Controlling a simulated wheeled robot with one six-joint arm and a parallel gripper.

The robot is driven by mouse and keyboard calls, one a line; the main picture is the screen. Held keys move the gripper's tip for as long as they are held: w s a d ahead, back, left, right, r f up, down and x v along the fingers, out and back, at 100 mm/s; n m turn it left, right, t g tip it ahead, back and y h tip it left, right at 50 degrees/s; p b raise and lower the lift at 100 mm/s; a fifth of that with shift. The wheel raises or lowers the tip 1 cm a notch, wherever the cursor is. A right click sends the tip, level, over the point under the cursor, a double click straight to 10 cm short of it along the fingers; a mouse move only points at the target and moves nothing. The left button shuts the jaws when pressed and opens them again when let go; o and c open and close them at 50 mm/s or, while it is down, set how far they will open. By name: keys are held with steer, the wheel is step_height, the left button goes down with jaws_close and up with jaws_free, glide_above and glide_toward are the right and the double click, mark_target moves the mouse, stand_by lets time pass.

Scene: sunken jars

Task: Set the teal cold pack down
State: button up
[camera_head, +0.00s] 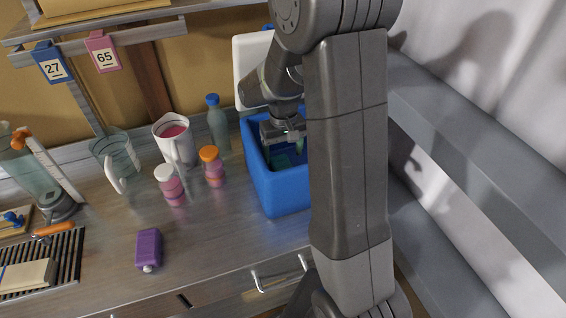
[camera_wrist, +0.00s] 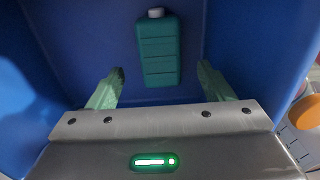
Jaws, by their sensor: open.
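The teal cold pack (camera_wrist: 158,52) is a ribbed flat bottle with a pale cap. In the wrist view it lies inside the blue box, in front of my gripper and between the lines of its fingers. My gripper (camera_wrist: 161,82) is open, with its green fingers apart on either side and not touching the pack. In the head view my gripper (camera_head: 284,150) reaches down into the blue box (camera_head: 285,197). A teal patch shows inside the box there, but my arm hides most of the interior.
A white lid (camera_head: 251,62) stands open behind the box. Left of the box are an orange-capped jar (camera_head: 212,168), a white-capped jar (camera_head: 171,188), a blue-capped bottle (camera_head: 217,124) and a white pitcher (camera_head: 174,140). A purple pack (camera_head: 148,249) lies at the front. Counter between it and the box is clear.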

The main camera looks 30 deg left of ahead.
step_height(320, 180, up, 6)
stand_by(0.5)
